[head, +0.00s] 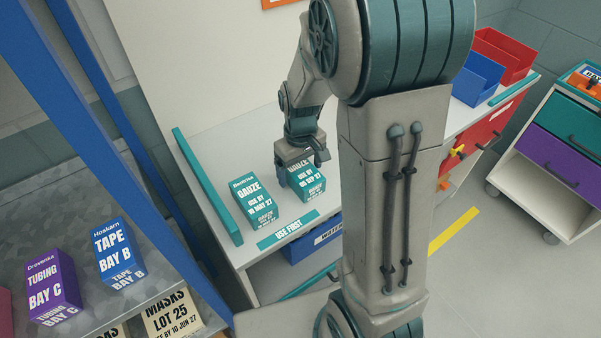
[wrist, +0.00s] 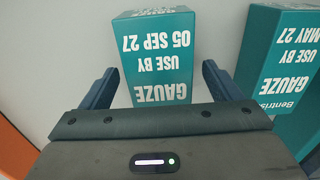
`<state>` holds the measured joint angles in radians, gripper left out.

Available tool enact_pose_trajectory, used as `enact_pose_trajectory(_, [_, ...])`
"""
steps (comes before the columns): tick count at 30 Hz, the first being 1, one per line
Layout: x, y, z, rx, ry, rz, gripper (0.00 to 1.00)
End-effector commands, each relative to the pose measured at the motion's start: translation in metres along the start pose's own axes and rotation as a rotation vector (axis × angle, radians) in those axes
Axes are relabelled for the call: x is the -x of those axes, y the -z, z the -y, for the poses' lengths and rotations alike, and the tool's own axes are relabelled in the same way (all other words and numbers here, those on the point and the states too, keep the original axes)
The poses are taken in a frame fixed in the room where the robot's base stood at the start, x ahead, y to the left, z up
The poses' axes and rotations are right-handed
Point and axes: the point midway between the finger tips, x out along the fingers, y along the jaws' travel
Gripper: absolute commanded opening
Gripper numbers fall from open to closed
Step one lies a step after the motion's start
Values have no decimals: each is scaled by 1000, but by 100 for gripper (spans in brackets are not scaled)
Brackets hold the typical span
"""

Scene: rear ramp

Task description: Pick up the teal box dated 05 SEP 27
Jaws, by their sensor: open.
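The teal gauze box dated 05 SEP 27 (head: 311,184) stands on the white counter, the right one of two teal boxes. In the wrist view the same box (wrist: 158,60) shows upside down, its 05 SEP 27 label readable. My gripper (head: 298,172) is open over it. In the wrist view the gripper's two fingers (wrist: 156,88) are at either side of the box's near end, with a gap at each side. The other teal gauze box, dated 10 MAY 27 (head: 254,204), stands to the left; in the wrist view it (wrist: 278,65) is at the right, close to one finger.
A teal USE FIRST strip (head: 288,230) marks the counter's front edge, and a raised teal rail (head: 207,188) bounds its left side. A shelf at lower left holds a blue tape box (head: 118,252) and a purple tubing box (head: 52,288). Blue and red bins stand at right.

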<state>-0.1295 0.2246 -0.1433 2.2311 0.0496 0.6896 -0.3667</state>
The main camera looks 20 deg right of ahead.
Motion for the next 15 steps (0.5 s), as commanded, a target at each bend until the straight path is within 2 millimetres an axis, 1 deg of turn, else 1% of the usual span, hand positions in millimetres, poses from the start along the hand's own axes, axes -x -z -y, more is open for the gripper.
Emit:
enact_pose_trajectory(3, [-5,0,0,0,-1,0,85])
enact_pose_trajectory(9, [-6,0,0,0,-1,-1,85])
enact_pose_trajectory(11, [-6,0,0,0,-1,-1,68])
enact_pose_trajectory(12, [-5,0,0,0,-1,-1,57])
enact_pose_trajectory(15, [-5,0,0,0,-1,-1,32])
